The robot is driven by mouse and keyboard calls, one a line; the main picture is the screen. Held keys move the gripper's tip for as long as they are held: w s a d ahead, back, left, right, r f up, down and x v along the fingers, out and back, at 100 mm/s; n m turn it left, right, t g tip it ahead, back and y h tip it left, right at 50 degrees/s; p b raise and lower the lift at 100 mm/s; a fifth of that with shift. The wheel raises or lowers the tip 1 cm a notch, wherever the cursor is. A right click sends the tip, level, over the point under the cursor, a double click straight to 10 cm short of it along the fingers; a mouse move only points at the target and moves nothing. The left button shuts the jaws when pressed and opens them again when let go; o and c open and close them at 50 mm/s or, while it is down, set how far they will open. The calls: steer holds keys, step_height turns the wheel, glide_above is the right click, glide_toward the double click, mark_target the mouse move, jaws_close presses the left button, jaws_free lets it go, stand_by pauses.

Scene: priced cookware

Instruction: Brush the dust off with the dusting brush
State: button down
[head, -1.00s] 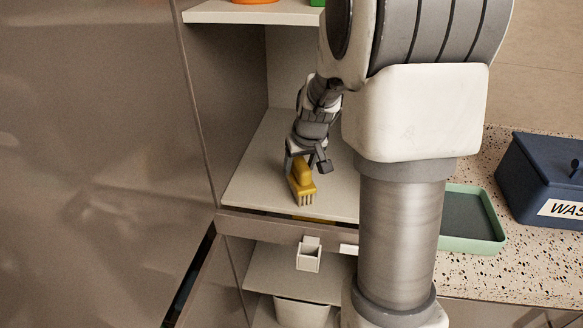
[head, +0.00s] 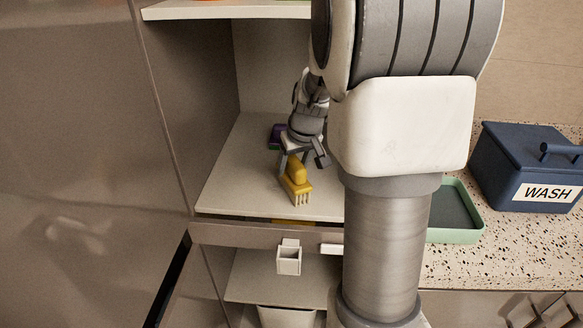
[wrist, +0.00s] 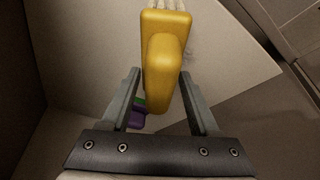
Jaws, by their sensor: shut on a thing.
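A yellow dusting brush (head: 296,180) with pale bristles is in my gripper (head: 303,158) in the head view, low over the pale shelf (head: 238,172) of the open cabinet. In the wrist view the brush (wrist: 165,60) lies between the two fingers of my gripper (wrist: 162,90), bristles pointing away from the wrist. Whether the bristles touch the shelf I cannot tell. A faint greyish smudge, perhaps dust, shows on the shelf beside the brush in the wrist view.
A purple and green thing (head: 276,136) stands deeper on the shelf, left of my gripper. An upper shelf (head: 225,10) is overhead. A small white box (head: 289,259) is on the cabinet's front below. A green tray (head: 459,212) and blue WASH box (head: 528,165) are on the counter at right.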

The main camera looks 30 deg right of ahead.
steer(key=shift+w+d, duration=0.1)
steer(key=shift+w, duration=0.1)
steer(key=shift+w+a+f+p, duration=0.1)
steer(key=shift+w+a+p, duration=0.1)
steer(key=shift+w+a, duration=0.45)
steer(key=shift+w+a+p, duration=0.15)
steer(key=shift+w+a, duration=0.15)
steer(key=shift+a, duration=0.55)
steer(key=shift+w+a+p, duration=0.25)
steer(key=shift+w+a, duration=0.25)
steer(key=shift+a, duration=0.25)
steer(key=shift+w+a+p, duration=0.25)
steer(key=shift+w+a, duration=0.2)
steer(key=shift+a, duration=0.3)
steer(key=shift+w+d, duration=0.5)
steer(key=shift+w, duration=0.25)
steer(key=shift+s+d+b, duration=0.55)
steer(key=shift+s+d, duration=0.15)
steer(key=shift+d, duration=0.3)
steer(key=shift+s+d+b, duration=0.55)
steer(key=shift+s+d, duration=0.1)
steer(key=shift+d, duration=0.35)
steer(key=shift+s+d+b, duration=0.55)
steer(key=shift+s+d, duration=0.15)
steer(key=shift+d, duration=0.3)
steer(key=shift+r+p, duration=2)
steer(key=shift+r, duration=1.05)
steer(key=shift+w+r, duration=0.1)
steer(key=shift+r, duration=0.05)
